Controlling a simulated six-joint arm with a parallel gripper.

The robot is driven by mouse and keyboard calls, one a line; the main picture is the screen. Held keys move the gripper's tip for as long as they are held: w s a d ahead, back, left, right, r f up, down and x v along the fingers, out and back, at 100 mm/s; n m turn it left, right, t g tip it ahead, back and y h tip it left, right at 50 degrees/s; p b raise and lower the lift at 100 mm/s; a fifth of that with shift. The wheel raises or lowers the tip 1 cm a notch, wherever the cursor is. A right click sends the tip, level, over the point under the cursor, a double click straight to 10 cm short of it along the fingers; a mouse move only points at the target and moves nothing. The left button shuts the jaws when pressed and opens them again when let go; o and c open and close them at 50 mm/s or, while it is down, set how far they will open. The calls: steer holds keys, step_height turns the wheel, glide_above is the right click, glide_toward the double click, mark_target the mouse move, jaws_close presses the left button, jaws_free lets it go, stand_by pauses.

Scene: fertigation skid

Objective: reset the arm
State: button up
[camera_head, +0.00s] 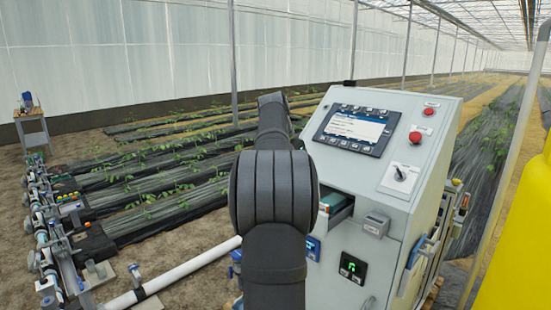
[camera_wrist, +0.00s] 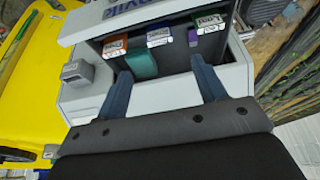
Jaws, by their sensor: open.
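My gripper (camera_wrist: 160,68) is open in the wrist view, with two blue fingers spread apart and nothing seen between them. The fingers point at an open bay in the grey control cabinet (camera_head: 395,205). Inside the bay stand several modules with coloured label tops: an orange one (camera_wrist: 116,46), a blue one (camera_wrist: 158,37) and a green one (camera_wrist: 208,22). The fingertips lie near the bay's front edge; I cannot tell whether they touch anything. In the head view my dark arm stands in front of the cabinet's left side and hides the gripper and part of the bay.
The cabinet carries a screen (camera_head: 352,129), red buttons (camera_head: 428,111) and a rotary switch (camera_head: 400,174). A small grey box (camera_head: 376,224) juts out beside the bay. A large yellow body (camera_head: 522,230) stands at right. A white pipe (camera_head: 180,271) runs low at left.

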steer(key=x, duration=0.9)
steer(key=shift+w+d+f, duration=0.1)
steer(key=shift+d+f, duration=0.05)
steer(key=shift+f, duration=0.25)
steer(key=shift+r, duration=0.4)
